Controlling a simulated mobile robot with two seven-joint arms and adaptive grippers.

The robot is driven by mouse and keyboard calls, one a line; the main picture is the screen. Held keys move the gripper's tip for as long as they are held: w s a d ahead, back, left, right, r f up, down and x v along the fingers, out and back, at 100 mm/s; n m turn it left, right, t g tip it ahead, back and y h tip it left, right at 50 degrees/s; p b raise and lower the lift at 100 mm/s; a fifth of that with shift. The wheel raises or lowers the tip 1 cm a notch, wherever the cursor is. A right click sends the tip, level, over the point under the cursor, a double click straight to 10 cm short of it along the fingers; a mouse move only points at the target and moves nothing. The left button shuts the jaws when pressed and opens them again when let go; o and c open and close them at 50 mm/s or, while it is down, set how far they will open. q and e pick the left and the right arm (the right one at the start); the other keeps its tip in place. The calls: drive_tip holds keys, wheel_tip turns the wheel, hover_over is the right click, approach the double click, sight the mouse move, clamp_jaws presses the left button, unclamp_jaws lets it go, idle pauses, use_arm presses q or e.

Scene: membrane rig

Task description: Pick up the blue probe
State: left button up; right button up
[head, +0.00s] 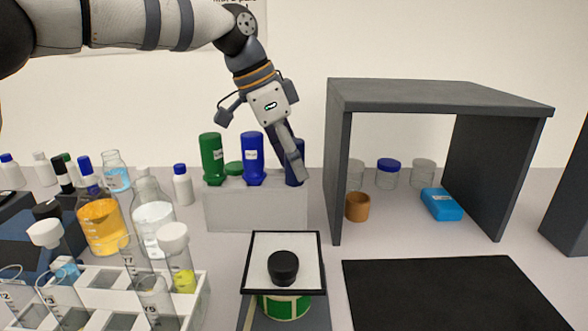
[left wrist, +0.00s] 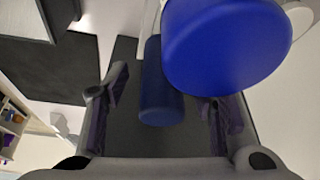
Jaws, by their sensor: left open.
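A darker blue probe (head: 293,177) stands at the rack's right end, partly hidden by my left gripper (head: 292,160). My left gripper points down at this right-end probe, with its fingers open. In the left wrist view a blue cylinder (left wrist: 161,85) shows between the two spread fingers, and a larger, nearer blue top (left wrist: 227,45) fills the upper right. Whether the fingers touch the cylinder cannot be told. My right gripper is not in view.
Bottles and flasks (head: 101,227) crowd the left. A grey shelf frame (head: 440,95) stands to the right.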

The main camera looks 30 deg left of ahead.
use_arm(q)
drive_tip(key=shift+w+f, duration=0.1)
drive_tip(key=c, duration=1.1)
drive_tip(key=shift+o, duration=0.2)
